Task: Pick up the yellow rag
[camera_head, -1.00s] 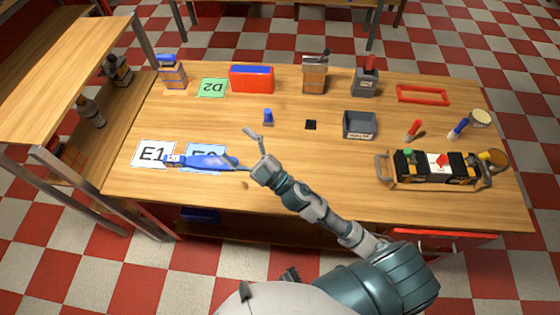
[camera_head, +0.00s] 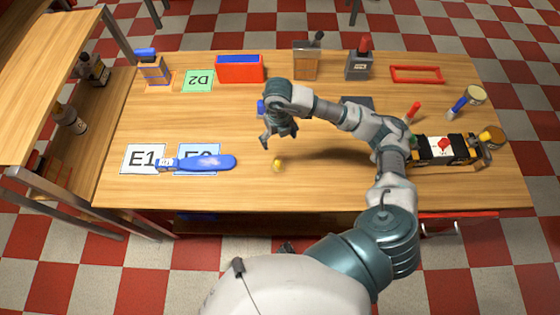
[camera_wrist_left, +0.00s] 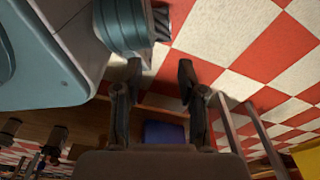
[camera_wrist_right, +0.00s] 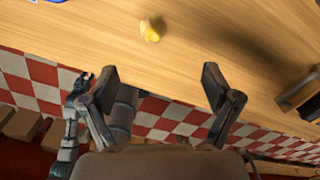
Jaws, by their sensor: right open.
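The yellow rag (camera_head: 277,165) is a small crumpled lump on the tabletop, right of the blue paddle-shaped part, in the head view. It also shows in the right wrist view (camera_wrist_right: 152,29), ahead of the fingertips. My right gripper (camera_head: 268,140) points down above the table, up and slightly left of the rag in the head view. Its fingers (camera_wrist_right: 160,80) are apart with nothing between them. My left gripper (camera_wrist_left: 160,70) is open and empty in the left wrist view, with floor beyond it.
The blue part (camera_head: 207,162) lies over the E1 card (camera_head: 140,153) and its neighbouring card. A black toolbox (camera_head: 440,150) stands on the right, partly behind my right arm. A red box (camera_head: 240,70) stands at the back. The table around the rag is clear.

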